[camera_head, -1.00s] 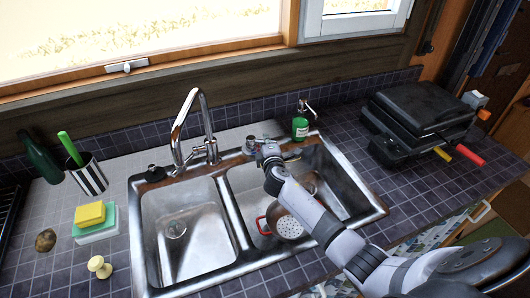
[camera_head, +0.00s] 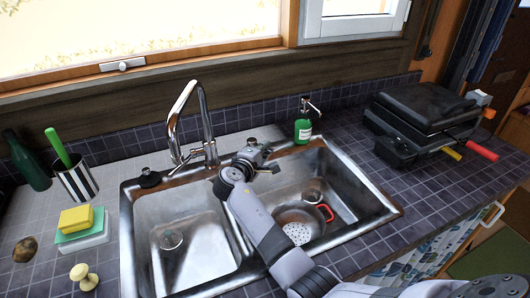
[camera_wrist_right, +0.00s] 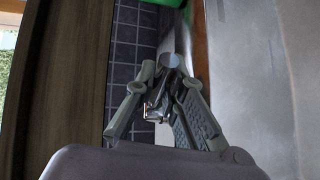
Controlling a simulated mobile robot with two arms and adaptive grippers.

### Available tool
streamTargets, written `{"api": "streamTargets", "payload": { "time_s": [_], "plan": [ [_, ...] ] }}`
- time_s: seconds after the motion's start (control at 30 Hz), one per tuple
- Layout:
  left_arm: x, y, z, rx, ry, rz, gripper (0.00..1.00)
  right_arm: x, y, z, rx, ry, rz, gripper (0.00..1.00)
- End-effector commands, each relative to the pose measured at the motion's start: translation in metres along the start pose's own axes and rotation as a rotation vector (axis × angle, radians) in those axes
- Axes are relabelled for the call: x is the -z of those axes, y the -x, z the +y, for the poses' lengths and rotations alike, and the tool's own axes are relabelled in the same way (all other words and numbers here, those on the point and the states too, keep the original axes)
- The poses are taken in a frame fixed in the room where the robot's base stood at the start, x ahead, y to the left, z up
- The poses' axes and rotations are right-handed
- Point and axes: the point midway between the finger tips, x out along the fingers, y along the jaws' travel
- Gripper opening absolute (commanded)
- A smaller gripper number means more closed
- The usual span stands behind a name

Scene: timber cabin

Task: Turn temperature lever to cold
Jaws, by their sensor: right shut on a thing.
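The chrome faucet (camera_head: 188,125) stands behind the double sink. A short lever-like part (camera_head: 209,150) shows at its base. My right gripper (camera_head: 262,146) is behind the sink's divider, just right of the faucet. In the right wrist view, its fingers (camera_wrist_right: 163,100) are closed around a small shiny metal piece (camera_wrist_right: 152,110), with a pale round end (camera_wrist_right: 170,61) beyond. The fingers and wrist partly cover the held piece, so I cannot tell its full shape or whether it joins the faucet. My left gripper is not in view.
A colander-like pot (camera_head: 300,231) with a red handle lies in the right basin. A green soap bottle (camera_head: 303,128) stands close right of my gripper. A black grill (camera_head: 425,112) is farther right. Sponges (camera_head: 80,222) and a striped cup (camera_head: 76,182) are left. The left basin is empty.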

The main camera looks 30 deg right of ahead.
Motion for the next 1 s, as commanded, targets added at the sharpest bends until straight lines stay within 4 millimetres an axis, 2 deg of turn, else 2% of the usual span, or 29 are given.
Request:
{"api": "streamTargets", "payload": {
  "time_s": [0.4,0.43,0.73,1.0],
  "plan": [
    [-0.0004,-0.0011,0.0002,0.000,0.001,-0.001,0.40,0.0005,0.0007,-0.0014,0.003,-0.002,-0.006,0.00],
    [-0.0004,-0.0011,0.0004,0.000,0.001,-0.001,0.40,0.0005,0.0007,-0.0014,0.003,-0.002,-0.006,0.11],
    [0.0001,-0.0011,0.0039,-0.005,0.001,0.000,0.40,0.0004,0.0005,-0.0006,0.001,-0.001,-0.006,0.31],
    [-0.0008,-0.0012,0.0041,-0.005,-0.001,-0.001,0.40,0.0003,0.0006,-0.0002,0.000,-0.001,-0.006,0.32]
  ]
}}
